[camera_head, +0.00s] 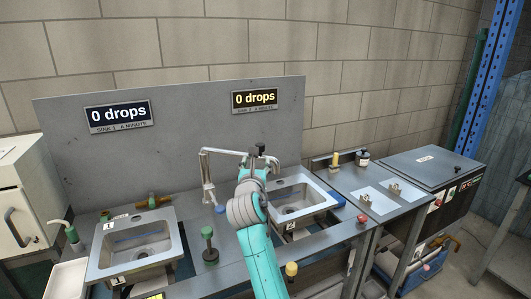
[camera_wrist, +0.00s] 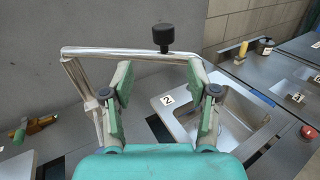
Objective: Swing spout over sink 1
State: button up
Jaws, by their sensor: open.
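The chrome spout (camera_head: 225,152) rises from a post between the two sinks and reaches right toward sink 2 (camera_head: 331,204). A black knob (camera_wrist: 163,36) stands on its horizontal bar (camera_wrist: 135,52). Sink 1 (camera_head: 168,236) is the left basin, labelled 1, with no spout over it. My gripper (camera_head: 259,160) is at the spout's right part. In the wrist view my gripper (camera_wrist: 160,75) is open, with the bar running across just beyond its fingertips. Whether they touch the bar I cannot tell. The right finger hides part of the bar's right end.
A grey backboard with two signs reading 0 drops (camera_head: 117,113) stands behind the sinks. A green-knobbed post (camera_head: 209,250) stands between the basins at the front. Blue, red and yellow knobs (camera_head: 291,268) line the front area. A white cabinet (camera_head: 20,190) is at left.

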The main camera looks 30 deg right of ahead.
jog(key=x, duration=1.1)
jog(key=shift+s+d, duration=0.15)
jog(key=shift+d, duration=0.05)
grip_shut()
